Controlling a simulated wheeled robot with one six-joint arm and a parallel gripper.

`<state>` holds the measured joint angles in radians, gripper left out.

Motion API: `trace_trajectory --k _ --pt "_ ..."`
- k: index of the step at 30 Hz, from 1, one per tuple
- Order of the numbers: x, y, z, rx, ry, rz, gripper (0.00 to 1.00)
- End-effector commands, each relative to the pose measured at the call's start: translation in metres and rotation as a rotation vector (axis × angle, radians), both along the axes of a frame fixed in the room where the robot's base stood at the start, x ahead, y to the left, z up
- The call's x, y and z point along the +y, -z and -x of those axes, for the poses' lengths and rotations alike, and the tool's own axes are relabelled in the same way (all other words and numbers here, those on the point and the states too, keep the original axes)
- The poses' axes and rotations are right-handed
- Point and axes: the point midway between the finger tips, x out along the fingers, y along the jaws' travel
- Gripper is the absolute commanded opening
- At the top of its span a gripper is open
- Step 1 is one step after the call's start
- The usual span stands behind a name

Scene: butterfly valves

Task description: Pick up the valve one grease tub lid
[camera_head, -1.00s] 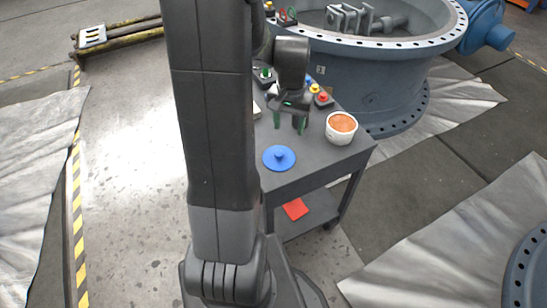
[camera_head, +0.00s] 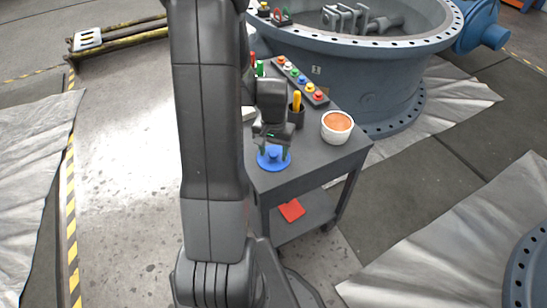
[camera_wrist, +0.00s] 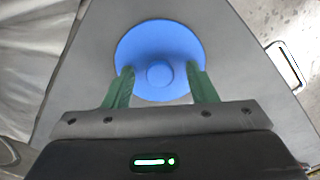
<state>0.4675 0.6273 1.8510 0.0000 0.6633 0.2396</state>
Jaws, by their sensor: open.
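The blue round lid (camera_head: 274,158) with a small knob lies flat on the grey cart top near its front corner. In the wrist view the blue lid (camera_wrist: 160,48) fills the upper middle, its knob centred between my fingers. My gripper (camera_head: 273,151) is open and points down over the lid. In the wrist view the green fingers of my gripper (camera_wrist: 161,84) stand on either side of the knob, apart from it. How high the fingertips are above the lid I cannot tell. The white tub (camera_head: 336,128) with orange-brown grease stands uncovered to the right.
The grey cart (camera_head: 310,160) also holds a dark cup with a yellow-handled tool (camera_head: 297,108) and a strip of coloured buttons (camera_head: 300,80). A red item (camera_head: 291,210) lies on the lower shelf. A large blue-grey valve body (camera_head: 370,80) stands behind.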

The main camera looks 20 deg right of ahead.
Motion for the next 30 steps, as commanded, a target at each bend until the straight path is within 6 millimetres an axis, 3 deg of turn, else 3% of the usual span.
trace_trajectory --k 3,10,20,30 --pt "0.000 -0.001 0.000 0.000 0.000 0.000 0.48" --pt "0.000 -0.001 0.000 0.000 0.000 0.000 0.04" --pt "0.000 -0.007 0.000 -0.002 0.000 0.001 0.04" --pt "-0.001 -0.071 -0.001 -0.005 0.000 0.003 0.04"
